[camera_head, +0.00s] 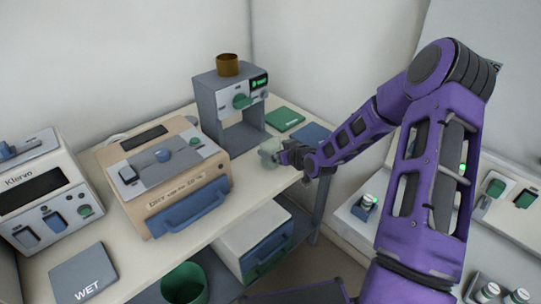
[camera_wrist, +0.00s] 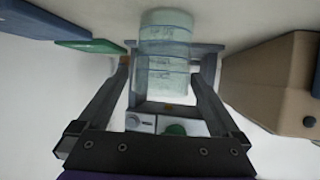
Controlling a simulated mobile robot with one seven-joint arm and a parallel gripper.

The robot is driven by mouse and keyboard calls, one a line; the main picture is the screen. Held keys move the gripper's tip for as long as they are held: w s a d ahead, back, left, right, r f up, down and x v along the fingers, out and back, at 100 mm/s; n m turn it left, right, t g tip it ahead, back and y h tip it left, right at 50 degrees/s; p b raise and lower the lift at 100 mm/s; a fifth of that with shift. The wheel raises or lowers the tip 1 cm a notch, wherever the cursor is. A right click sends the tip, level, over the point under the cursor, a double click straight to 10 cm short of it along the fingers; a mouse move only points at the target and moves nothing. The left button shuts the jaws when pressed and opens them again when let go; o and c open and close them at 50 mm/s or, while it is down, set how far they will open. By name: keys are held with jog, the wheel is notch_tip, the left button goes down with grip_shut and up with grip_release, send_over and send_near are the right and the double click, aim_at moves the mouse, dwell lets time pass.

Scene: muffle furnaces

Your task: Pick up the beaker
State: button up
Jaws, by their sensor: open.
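The beaker (camera_head: 269,150) is a clear, pale green-tinted vessel standing on the counter near its right front edge, in front of the grey machine. In the wrist view the beaker (camera_wrist: 165,48) shows large between my two fingers, with the picture appearing upside down. My gripper (camera_head: 283,156) is at the beaker, reaching in from the right. In the wrist view my gripper (camera_wrist: 166,62) is open, with one finger on each side of the beaker. Whether either finger touches it I cannot tell. The gripper partly hides the beaker's right side in the head view.
A grey machine (camera_head: 208,100) with a brown cup (camera_head: 228,65) on top stands behind the beaker. A tan furnace (camera_head: 155,165) is to the left. Green (camera_head: 285,118) and blue (camera_head: 312,133) pads lie flat behind my gripper. A green bin (camera_head: 184,284) stands below.

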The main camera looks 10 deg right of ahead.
aim_at(266, 146)
jog(key=shift+x, duration=2.9)
jog(key=shift+a, duration=0.15)
jog(key=c, duration=1.2)
jog(key=shift+o, duration=0.2)
